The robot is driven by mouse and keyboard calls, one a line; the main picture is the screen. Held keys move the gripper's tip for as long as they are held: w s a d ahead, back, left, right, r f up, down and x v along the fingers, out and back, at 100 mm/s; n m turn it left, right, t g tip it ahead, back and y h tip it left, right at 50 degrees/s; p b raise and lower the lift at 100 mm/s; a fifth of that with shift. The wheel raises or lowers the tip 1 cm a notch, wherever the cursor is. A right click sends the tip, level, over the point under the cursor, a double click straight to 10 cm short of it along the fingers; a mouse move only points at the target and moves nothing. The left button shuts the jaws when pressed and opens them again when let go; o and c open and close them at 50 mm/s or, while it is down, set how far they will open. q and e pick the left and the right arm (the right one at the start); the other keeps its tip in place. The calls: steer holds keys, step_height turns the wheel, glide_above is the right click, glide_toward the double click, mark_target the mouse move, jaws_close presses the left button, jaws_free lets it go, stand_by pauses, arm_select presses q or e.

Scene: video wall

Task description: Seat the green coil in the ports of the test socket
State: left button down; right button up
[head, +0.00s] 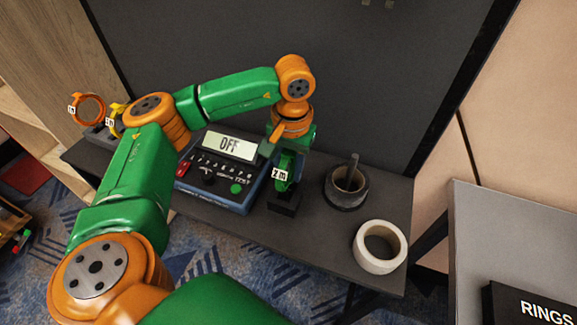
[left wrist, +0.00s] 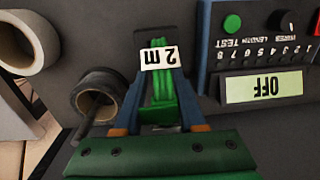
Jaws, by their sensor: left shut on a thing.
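The green coil (head: 285,171) carries a white "2 m" tag and is upright at the right side of the tester. My left gripper (head: 278,150) reaches down from above and is shut on it. In the left wrist view the coil (left wrist: 161,85) sits between the two blue fingers of the gripper (left wrist: 160,118). A black holder (head: 286,204) is directly below the coil; I cannot tell whether the coil touches it. The blue tester (head: 215,200) shows "OFF" on its display. I cannot make out the ports of the test socket. My right gripper is out of view.
A dark tape roll (head: 346,199) with a stick in it and a white roll (head: 380,247) stand right of the coil. An orange coil (head: 91,97) and a yellow coil (head: 116,108) are at the far left. A "RINGS" box (head: 530,305) is at the lower right.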

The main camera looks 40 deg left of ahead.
mark_target(289, 153)
arm_select(q)
steer(key=shift+f, duration=0.15)
steer(key=shift+f+b, duration=0.35)
steer(key=shift+b, duration=0.1)
steer(key=shift+c, duration=2.1)
jaws_free()
steer(key=shift+r, duration=0.1)
steer(key=r, duration=0.7)
steer(key=shift+d, duration=0.2)
